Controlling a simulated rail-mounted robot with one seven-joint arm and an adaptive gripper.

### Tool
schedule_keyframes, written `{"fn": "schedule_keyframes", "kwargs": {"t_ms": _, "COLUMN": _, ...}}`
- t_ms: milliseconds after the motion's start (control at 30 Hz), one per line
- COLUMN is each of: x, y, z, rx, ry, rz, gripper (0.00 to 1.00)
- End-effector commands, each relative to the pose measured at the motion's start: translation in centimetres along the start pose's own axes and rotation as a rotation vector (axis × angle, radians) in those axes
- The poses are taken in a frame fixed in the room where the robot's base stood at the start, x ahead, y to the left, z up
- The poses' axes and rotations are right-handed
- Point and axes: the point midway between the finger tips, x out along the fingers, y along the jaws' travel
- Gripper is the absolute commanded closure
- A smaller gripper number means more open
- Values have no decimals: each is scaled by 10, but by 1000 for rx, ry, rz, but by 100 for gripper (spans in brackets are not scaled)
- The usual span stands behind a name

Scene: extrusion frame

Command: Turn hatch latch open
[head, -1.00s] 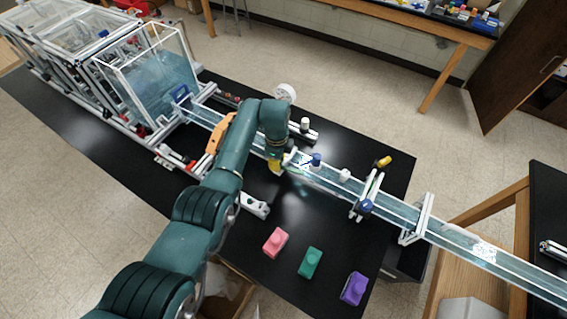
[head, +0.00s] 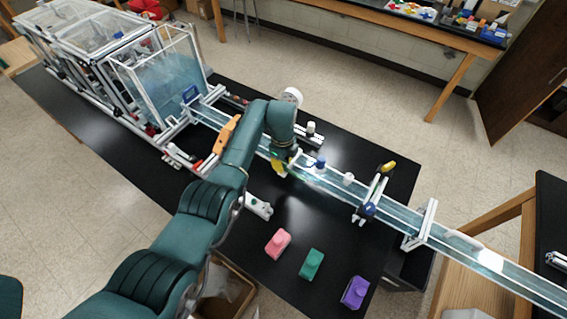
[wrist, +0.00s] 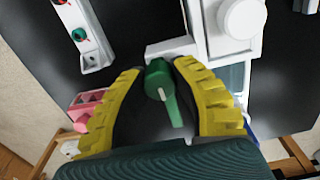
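A green latch (wrist: 158,80) with a round knob and a lever pointing down shows in the wrist view, in front of a white bracket (wrist: 170,47). I take it for the hatch latch. My gripper (wrist: 158,68) is open, with one yellow-padded finger on each side of the latch. Gaps show between both fingers and the knob, and I see no clear contact. In the head view my gripper (head: 279,165) is low beside the clear water channel (head: 335,183). My arm hides the latch there.
A white bracket with small red and green knobs (head: 255,206) lies on the black bench. Pink (head: 278,243), green (head: 311,264) and purple (head: 355,292) blocks stand near the front edge. A clear tank (head: 160,80) stands at the upper left.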

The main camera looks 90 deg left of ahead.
Motion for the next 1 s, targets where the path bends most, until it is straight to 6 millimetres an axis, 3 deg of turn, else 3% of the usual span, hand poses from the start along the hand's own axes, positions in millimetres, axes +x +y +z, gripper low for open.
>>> {"fn": "schedule_keyframes", "kwargs": {"t_ms": 33, "x": 1, "y": 1, "z": 0, "rx": 0, "ry": 0, "rz": 2, "gripper": 64}}
{"fn": "schedule_keyframes", "kwargs": {"t_ms": 167, "x": 1, "y": 0, "z": 0, "rx": 0, "ry": 0, "rz": 1, "gripper": 42}}
{"fn": "schedule_keyframes", "kwargs": {"t_ms": 533, "x": -9, "y": -1, "z": 0, "rx": -1, "ry": -1, "rz": -4, "gripper": 42}}
{"fn": "schedule_keyframes", "kwargs": {"t_ms": 1000, "x": -109, "y": 0, "z": 0, "rx": -1, "ry": 0, "rz": -1, "gripper": 42}}
